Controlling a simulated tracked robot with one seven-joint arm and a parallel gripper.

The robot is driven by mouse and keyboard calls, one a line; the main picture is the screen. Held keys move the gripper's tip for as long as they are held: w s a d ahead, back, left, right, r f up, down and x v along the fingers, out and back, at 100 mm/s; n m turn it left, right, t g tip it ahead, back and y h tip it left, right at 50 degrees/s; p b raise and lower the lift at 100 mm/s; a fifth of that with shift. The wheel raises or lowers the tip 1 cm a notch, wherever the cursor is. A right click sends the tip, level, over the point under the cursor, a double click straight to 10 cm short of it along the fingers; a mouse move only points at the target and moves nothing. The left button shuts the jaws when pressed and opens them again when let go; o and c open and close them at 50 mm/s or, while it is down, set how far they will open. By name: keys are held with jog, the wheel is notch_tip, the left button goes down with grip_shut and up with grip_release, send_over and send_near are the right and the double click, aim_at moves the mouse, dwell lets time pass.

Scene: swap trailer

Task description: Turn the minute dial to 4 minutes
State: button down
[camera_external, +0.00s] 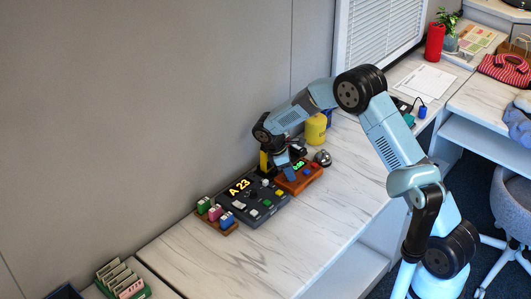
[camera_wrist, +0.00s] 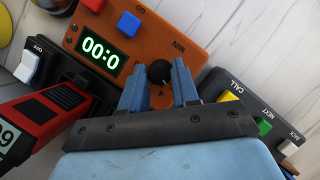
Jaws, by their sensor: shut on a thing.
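The timer is an orange-brown box (camera_wrist: 207,18) with a lit green display (camera_wrist: 100,53) and the label MIN. It also shows in the external view (camera_external: 312,174). The black minute dial (camera_wrist: 159,70) is a round knob on the box face, below the MIN label. My gripper (camera_wrist: 159,80) is over the timer, with its two blue fingers on either side of the dial and shut on it. In the external view my gripper (camera_external: 289,170) hides the dial.
A blue GO button (camera_wrist: 129,24) is on the timer. A dark call panel (camera_external: 262,214) showing A 23 stands beside it, with coloured buttons. A red device (camera_wrist: 45,118) lies close to my gripper. A bell (camera_external: 323,158) and yellow cup (camera_external: 315,131) stand behind. The front counter (camera_external: 300,240) is clear.

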jog(key=shift+w+m, duration=0.1)
jog(key=shift+m, duration=0.2)
jog(key=m+g, duration=0.1)
jog(key=m, duration=0.1)
jog(key=shift+w+m, duration=0.1)
jog(key=shift+m, duration=0.2)
jog(key=shift+m+g+y, duration=0.5)
jog(key=shift+m+g, duration=0.2)
jog(key=shift+m, duration=1.1)
jog(key=c, duration=0.9)
grip_release()
jog(key=v, duration=1.3)
jog(key=shift+w+a+r, duration=0.1)
jog(key=shift+w+r, duration=0.15)
